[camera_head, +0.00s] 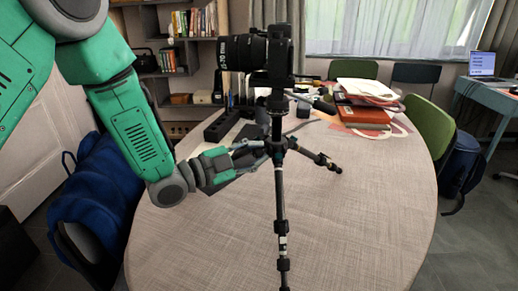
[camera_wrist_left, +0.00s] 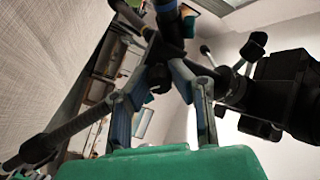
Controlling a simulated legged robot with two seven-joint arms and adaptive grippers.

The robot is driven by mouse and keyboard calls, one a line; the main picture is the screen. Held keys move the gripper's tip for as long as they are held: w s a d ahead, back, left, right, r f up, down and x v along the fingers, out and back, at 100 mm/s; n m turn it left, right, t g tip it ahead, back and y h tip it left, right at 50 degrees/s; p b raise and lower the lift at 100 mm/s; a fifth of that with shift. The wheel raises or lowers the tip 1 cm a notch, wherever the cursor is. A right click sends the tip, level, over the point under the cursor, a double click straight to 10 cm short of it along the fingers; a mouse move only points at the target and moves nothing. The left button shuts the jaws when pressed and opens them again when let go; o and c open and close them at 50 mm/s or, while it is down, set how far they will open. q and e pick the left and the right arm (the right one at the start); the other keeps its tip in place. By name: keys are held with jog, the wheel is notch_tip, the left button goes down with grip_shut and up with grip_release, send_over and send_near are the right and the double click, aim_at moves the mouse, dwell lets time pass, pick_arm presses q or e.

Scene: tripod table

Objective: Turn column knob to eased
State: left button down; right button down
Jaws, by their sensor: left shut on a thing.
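A black tripod (camera_head: 279,190) stands upright on the table, with a camera and long lens (camera_head: 258,52) on top. My left gripper (camera_head: 258,150) reaches in from the left at the tripod's hub, where the legs meet the column. In the left wrist view, the two fingers of my left gripper (camera_wrist_left: 160,76) close in on the dark column knob (camera_wrist_left: 158,78) at the hub, and the gripper is shut on it. The knob is mostly hidden by the fingers in the head view, and its turn angle cannot be read. My right gripper is in neither view.
The round table (camera_head: 340,220) has clear room at the front and right. Tripod legs spread around the hub. Books and papers (camera_head: 365,112) lie at the back right, and dark items (camera_head: 222,125) lie behind my gripper. A blue-draped chair (camera_head: 98,200) stands at the left.

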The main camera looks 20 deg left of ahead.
pick_arm(q)
jog(key=shift+s+a+f+n, duration=0.1)
jog(key=shift+a+f+n, duration=0.05)
jog(key=shift+f+n, duration=0.3)
jog(key=c, duration=1.4)
grip_release()
jog(key=shift+r, duration=0.1)
jog(key=shift+a, duration=0.1)
jog(key=shift+r, duration=0.1)
jog(key=shift+a, duration=0.15)
jog(key=v, duration=1.1)
jog(key=shift+s+a, duration=0.25)
